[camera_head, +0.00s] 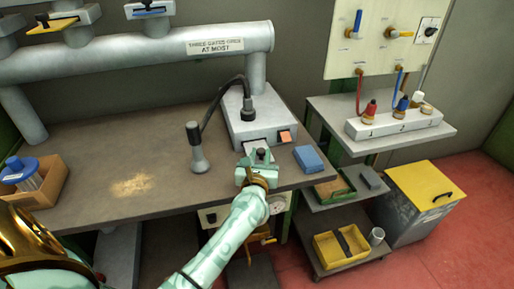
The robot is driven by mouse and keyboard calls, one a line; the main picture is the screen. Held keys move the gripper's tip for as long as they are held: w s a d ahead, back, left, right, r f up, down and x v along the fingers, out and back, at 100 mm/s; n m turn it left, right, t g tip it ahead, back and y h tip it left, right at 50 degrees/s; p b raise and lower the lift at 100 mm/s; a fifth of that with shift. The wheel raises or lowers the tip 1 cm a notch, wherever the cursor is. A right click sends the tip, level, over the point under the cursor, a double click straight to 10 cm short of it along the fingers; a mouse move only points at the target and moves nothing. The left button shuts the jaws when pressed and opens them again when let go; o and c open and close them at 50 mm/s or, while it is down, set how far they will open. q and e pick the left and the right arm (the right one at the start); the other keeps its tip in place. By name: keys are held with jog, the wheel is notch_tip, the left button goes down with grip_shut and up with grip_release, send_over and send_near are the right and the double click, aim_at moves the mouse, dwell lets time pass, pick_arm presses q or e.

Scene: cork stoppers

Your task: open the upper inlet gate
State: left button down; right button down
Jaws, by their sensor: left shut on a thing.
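Several gates sit on the grey duct (140,58) at the upper left. One has a yellow slide (52,25) and another has a blue one (149,9). I cannot tell from the picture which is the upper inlet gate. My left gripper (259,159) is at the front edge of the bench, before a grey sloped housing (250,115). It is shut on a small dark knob-like thing (261,154), mostly hidden by the jaws. My right gripper does not show.
A sign (215,46) on the duct reads "three gates open at most". A blue block (309,158) lies to the right. A wall panel (385,40) holds several coloured valves.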

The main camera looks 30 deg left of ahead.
pick_arm(q)
jog(key=c, duration=1.1)
grip_release()
jog(key=shift+c, duration=0.2)
jog(key=v, duration=1.6)
jog(key=shift+p, duration=0.45)
jog(key=shift+s, duration=0.1)
